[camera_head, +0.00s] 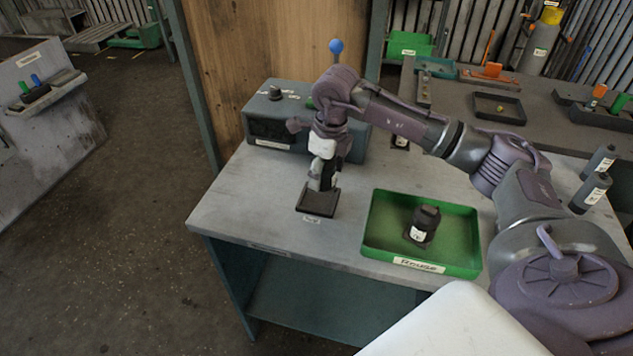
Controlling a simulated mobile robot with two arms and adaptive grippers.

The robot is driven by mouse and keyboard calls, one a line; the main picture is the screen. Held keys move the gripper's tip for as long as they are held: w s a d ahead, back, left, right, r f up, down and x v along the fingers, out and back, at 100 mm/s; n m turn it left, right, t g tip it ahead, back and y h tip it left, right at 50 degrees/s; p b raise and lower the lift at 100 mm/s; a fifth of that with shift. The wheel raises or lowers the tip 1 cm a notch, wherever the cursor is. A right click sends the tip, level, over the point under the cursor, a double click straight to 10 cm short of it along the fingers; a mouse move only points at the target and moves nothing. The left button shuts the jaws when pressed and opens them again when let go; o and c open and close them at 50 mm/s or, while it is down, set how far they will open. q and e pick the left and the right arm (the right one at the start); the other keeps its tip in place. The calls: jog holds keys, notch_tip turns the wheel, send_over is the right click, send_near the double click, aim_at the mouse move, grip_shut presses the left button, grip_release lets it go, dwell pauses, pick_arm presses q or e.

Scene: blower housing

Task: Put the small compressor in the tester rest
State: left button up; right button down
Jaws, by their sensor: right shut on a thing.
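My right gripper (323,172) points down at the front left of the table, shut on a small dark thing, which seems to be the small compressor (327,183). The fingers hide much of it. It is right at the tester rest (318,209), a black square holder with a small label in front. I cannot tell whether it touches the rest's floor. My left gripper is not in view.
A green tray (376,243) labelled Reuse holds a dark cylinder with a white label (423,224). A grey tester box (275,119) stands behind my gripper. Dark cylinders (591,193) stand at the right. The table's front left (235,215) is bare.

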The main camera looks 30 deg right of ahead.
jog(key=shift+w+a+f, duration=0.25)
jog(key=shift+a+f, duration=0.05)
jog(key=shift+a, duration=0.1)
notch_tip(320, 180, down, 3)
jog(key=shift+f+p, duration=0.1)
jog(key=shift+p, duration=0.5)
jog(key=shift+f, duration=0.4)
jog(key=shift+f, duration=0.1)
jog(key=shift+c, duration=1.8)
grip_release()
